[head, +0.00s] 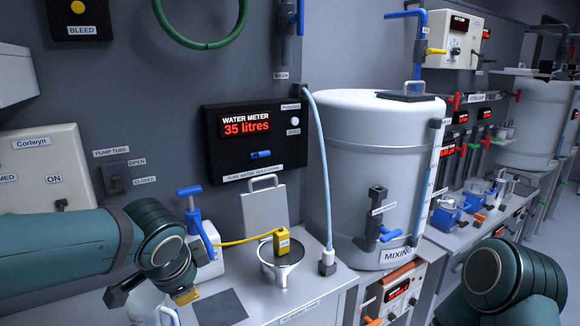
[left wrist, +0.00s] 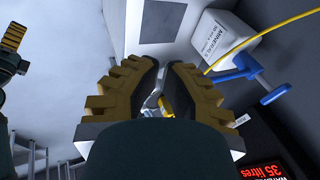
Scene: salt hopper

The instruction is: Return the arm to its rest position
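My left arm comes in from the left in the head view, and its gripper (head: 152,296) points down at the lower left, over a white jug (head: 145,303) that it partly hides. In the left wrist view the two tan-padded fingers (left wrist: 164,66) stand apart with a gap between them. Nothing is clearly held; a pale part and a small yellow part show through the gap. My right arm (head: 512,285) shows at the lower right of the head view, its gripper out of that view. A tan ridged finger (left wrist: 13,36) at the left wrist view's left edge looks like my right gripper.
A white bottle with a blue pump (head: 205,235) stands close right of my left gripper. Past it are a round scale dish (head: 282,256) with a yellow device (head: 282,241), a hose, and the large mixing tank (head: 350,150). A dark mat (head: 219,307) lies bare on the counter.

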